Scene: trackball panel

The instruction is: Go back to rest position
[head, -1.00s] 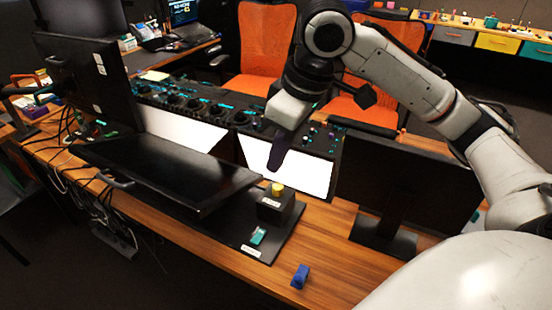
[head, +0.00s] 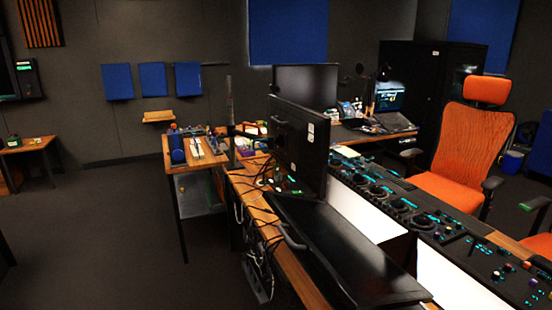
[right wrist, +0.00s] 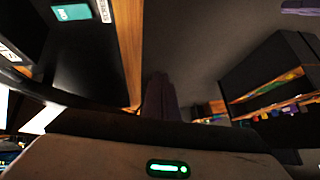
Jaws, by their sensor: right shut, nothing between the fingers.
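My right gripper (right wrist: 158,82) shows in the right wrist view as a dark purple pair of fingers, pressed together with nothing between them. Neither arm shows in the head view, and my left gripper is in no view. The long control panel (head: 400,200) with lit cyan displays runs along the desk at the right of the head view.
A black monitor (head: 297,150) stands on the wooden desk (head: 285,262), with a tilted black screen (head: 335,250) in front and loose cables below. Orange chairs (head: 462,145) stand behind the desk. Open dark floor (head: 110,240) lies to the left.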

